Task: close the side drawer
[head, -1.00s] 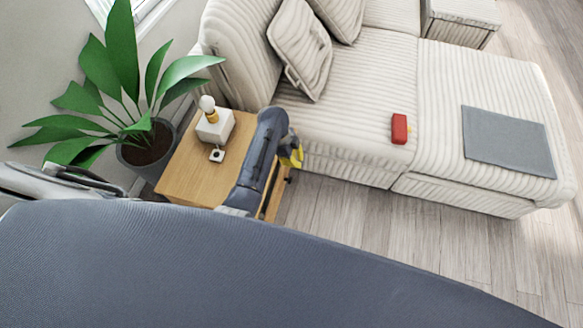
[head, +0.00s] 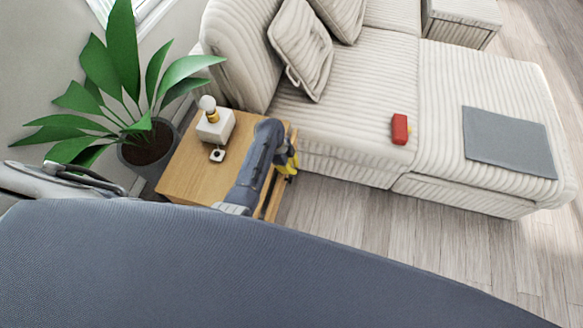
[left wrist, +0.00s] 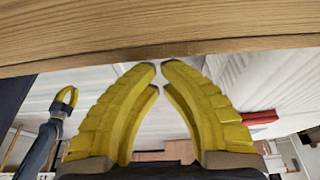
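The wooden side table (head: 185,180) stands left of the sofa. Its drawer (head: 274,202) shows as a narrow wooden strip along the table's right side, standing a little out from the top; my left arm covers much of it. My left gripper (head: 288,163) is at that side, beyond the table's edge. In the left wrist view its yellow fingers (left wrist: 159,72) have their tips almost together, with nothing between them. The tips are close to a wooden edge (left wrist: 160,42); I cannot tell whether they touch it. My right gripper (left wrist: 65,98) shows small at the left of that view.
A white lamp (head: 215,124) and a small white object (head: 217,155) stand on the table. A potted plant (head: 148,145) is behind its left side. The sofa (head: 345,110) holds a red object (head: 399,129). The floor (head: 345,215) in front of the sofa is clear.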

